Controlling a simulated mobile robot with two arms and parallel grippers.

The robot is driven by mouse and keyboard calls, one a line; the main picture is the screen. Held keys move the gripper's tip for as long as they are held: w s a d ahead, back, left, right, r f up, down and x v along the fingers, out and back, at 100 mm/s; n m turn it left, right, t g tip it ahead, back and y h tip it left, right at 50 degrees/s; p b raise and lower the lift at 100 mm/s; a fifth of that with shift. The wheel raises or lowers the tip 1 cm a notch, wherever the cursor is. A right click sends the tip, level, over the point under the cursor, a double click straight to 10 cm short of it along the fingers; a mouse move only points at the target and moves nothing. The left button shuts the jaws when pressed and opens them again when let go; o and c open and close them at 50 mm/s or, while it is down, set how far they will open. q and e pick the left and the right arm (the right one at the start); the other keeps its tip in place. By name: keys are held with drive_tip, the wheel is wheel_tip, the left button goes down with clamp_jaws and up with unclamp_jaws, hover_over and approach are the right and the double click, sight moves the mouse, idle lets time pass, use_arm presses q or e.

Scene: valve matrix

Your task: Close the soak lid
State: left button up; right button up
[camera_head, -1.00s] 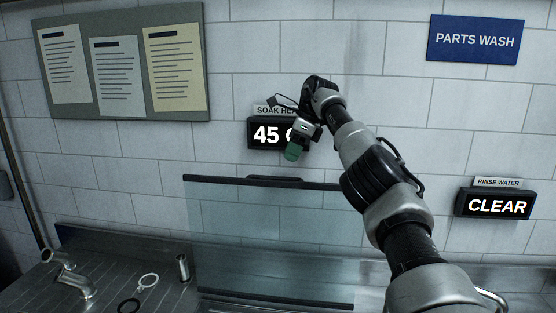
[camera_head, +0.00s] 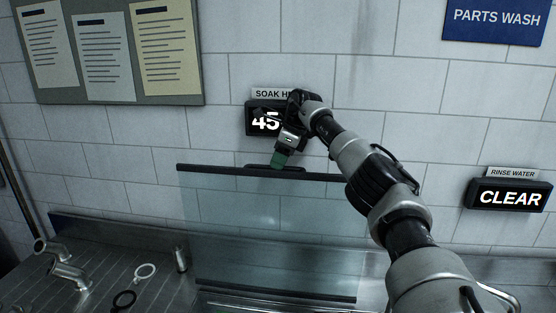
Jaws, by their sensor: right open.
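The soak lid (camera_head: 270,225) is a clear panel with dark top and bottom edges. It stands raised, near upright, in front of the tiled wall. A dark handle (camera_head: 260,167) sits on the middle of its top edge. My left gripper is not in view.
A soak heat display (camera_head: 262,122) is behind my right gripper. A rinse water display (camera_head: 508,196) reads CLEAR at right. At lower left, a grooved metal drainboard (camera_head: 100,260) holds pipe fittings (camera_head: 68,271), a white ring (camera_head: 145,271) and a black ring (camera_head: 124,299).

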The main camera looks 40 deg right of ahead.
drive_tip(key=shift+a+f, duration=0.3)
drive_tip(key=shift+f, duration=0.05)
clamp_jaws()
